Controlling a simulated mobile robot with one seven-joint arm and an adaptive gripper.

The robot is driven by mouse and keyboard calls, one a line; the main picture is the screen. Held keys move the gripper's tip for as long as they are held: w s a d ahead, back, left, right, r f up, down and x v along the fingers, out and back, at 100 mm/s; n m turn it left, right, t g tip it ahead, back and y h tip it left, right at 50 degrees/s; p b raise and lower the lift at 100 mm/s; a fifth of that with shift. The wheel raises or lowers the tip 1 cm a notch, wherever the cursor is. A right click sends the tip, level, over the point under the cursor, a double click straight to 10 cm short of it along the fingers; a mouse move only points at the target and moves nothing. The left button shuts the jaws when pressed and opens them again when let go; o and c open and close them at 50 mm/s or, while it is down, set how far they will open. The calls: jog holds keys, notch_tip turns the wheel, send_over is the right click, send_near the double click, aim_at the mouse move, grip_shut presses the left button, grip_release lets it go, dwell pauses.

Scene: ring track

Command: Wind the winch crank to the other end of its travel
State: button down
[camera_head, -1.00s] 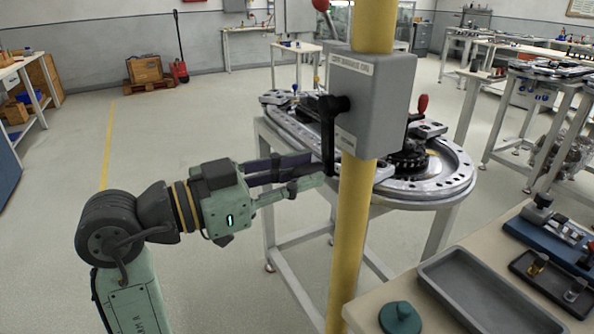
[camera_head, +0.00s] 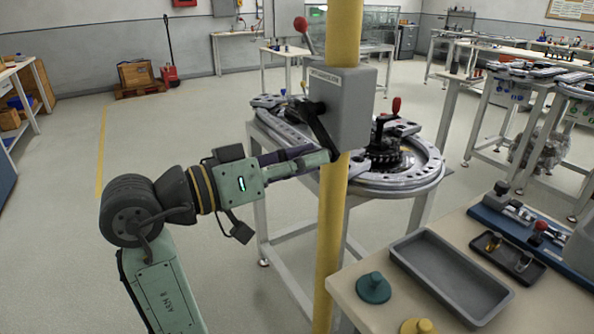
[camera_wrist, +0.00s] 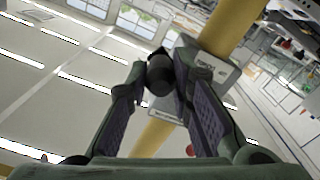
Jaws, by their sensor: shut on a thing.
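The winch is a grey box (camera_head: 345,108) on a yellow post (camera_head: 333,225). Its black crank arm (camera_head: 320,129) slants from the hub on the box's left face down and to the right. My gripper (camera_head: 325,156) is at the crank's lower end, just left of the post. In the wrist view, my gripper's fingers (camera_wrist: 161,78) close around a dark cylindrical grip (camera_wrist: 159,74), with the grey box (camera_wrist: 207,75) and the yellow post behind. In the head view the grip itself is hidden by the fingers.
Behind the post, an oval ring track (camera_head: 425,172) on a stand carries another red-knobbed handle (camera_head: 396,104). A workbench at front right holds a grey tray (camera_head: 412,252) and a teal knob (camera_head: 373,288). The floor left is open.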

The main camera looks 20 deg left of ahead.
jog(key=shift+s+d+r+p, duration=0.15)
jog(key=shift+d+r, duration=0.05)
jog(key=shift+r, duration=0.45)
jog(key=shift+s+d+r+p, duration=0.1)
jog(key=shift+d+r+p, duration=0.05)
jog(key=shift+r, duration=0.45)
jog(key=shift+r+p, duration=0.6)
jog(key=shift+r, duration=0.45)
jog(key=shift+r+n+p, duration=0.35)
jog(key=shift+r+n, duration=0.05)
jog(key=shift+n, duration=0.3)
jog(key=c, duration=1.4)
grip_release()
jog(key=shift+f, duration=0.1)
jog(key=v, duration=1.2)
